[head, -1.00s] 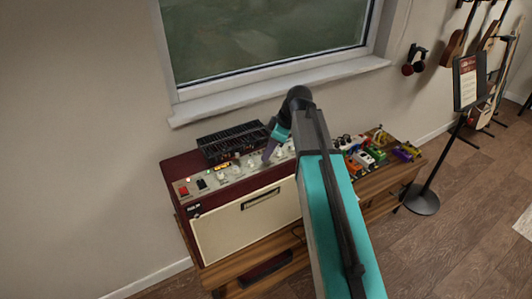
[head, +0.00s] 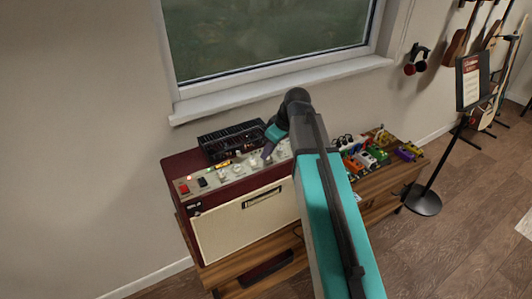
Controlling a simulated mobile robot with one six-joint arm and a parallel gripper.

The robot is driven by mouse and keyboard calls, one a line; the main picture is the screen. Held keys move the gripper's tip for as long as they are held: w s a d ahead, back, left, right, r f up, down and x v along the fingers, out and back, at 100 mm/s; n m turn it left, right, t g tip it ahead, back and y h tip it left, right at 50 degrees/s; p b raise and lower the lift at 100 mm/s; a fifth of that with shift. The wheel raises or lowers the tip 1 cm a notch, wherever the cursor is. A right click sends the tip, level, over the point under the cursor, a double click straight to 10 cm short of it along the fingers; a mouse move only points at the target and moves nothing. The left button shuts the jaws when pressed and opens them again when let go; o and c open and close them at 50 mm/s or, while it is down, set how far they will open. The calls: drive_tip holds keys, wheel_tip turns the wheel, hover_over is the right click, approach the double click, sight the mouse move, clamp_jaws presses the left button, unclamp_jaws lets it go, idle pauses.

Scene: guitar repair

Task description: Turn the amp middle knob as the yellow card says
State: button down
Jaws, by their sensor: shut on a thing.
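The amp (head: 240,212) is a dark red box with a cream front, standing on a wooden bench. Its light control panel (head: 212,186) on top carries a red switch, a black switch and a row of pale knobs. My gripper (head: 266,157) points down at the panel near the middle of the knob row and is shut on a knob there. The gripped knob is mostly hidden by the fingers, and its angle cannot be read. The right end of the panel is behind my arm. No yellow card can be made out clearly; a small yellow-orange patch (head: 222,164) sits at the panel's back edge.
A black slatted unit (head: 232,141) stands behind the panel, close to my gripper. Several coloured pedals (head: 372,155) lie on the bench (head: 385,193) to the right. A window sill (head: 280,90) is above. A stand with a sheet (head: 470,82) is at the right.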

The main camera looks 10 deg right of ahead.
drive_tip(key=m+h, duration=0.1)
drive_tip(key=m, duration=0.3)
drive_tip(key=m+t+h, duration=0.1)
drive_tip(key=m, duration=0.2)
drive_tip(key=shift+s+a+f+h, duration=0.1)
drive_tip(key=shift+s+a+h, duration=0.1)
drive_tip(key=shift+s+h, duration=0.15)
drive_tip(key=m, duration=0.2)
drive_tip(key=m+h, duration=0.1)
drive_tip(key=shift+a+m, duration=0.2)
drive_tip(key=shift+m, duration=0.2)
drive_tip(key=shift+w+a+m+h+b, duration=0.1)
drive_tip(key=shift+m+h+b, duration=0.25)
drive_tip(key=shift+m+h, duration=0.8)
drive_tip(key=shift+m+g+y, duration=0.3)
drive_tip(key=shift+m+y, duration=0.1)
drive_tip(key=shift+m, duration=0.15)
drive_tip(key=c, duration=1.7)
unclamp_jaws()
drive_tip(key=shift+o, duration=0.2)
drive_tip(key=shift+r, duration=0.35)
